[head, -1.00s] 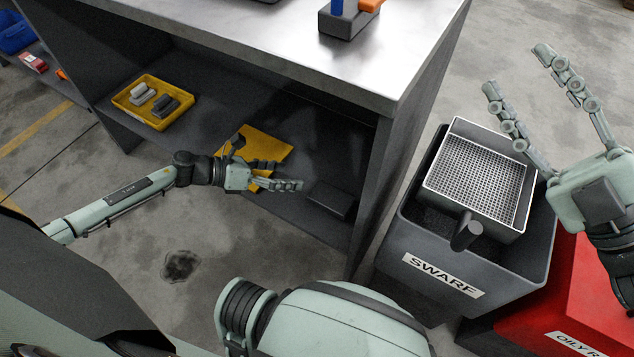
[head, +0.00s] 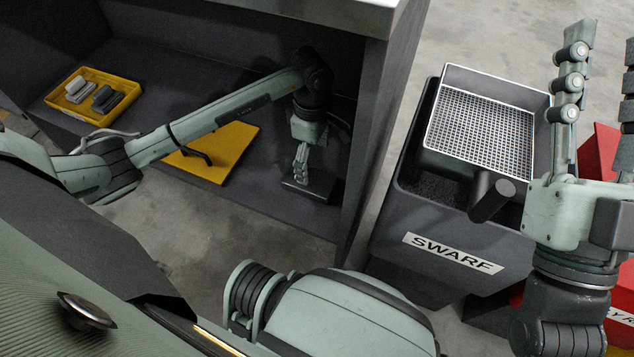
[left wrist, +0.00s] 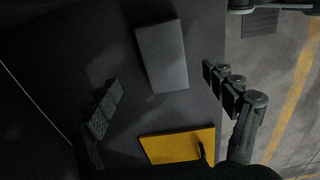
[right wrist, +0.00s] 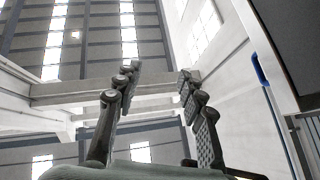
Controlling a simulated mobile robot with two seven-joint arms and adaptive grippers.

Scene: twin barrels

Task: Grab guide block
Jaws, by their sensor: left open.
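A dark grey rectangular block (head: 318,187), which I take as the guide block, lies flat on the shelf under the bench. My left gripper (head: 301,172) points down just over it, and its fingers hide part of the block. In the left wrist view the block (left wrist: 162,55) lies ahead of the spread fingers (left wrist: 160,82), with nothing between them. My left gripper is open and empty. My right gripper (head: 603,70) is raised at the right of the head view, its fingers apart and empty in the right wrist view (left wrist: 160,82).
A yellow flat piece (head: 228,150) with a dark handle-like part lies left of the block. A yellow tray (head: 62,101) holding small blocks sits farther left. The bench top (head: 360,12) is above my left arm. A swarf bin (head: 400,215) with a mesh basket (head: 437,150) stands right.

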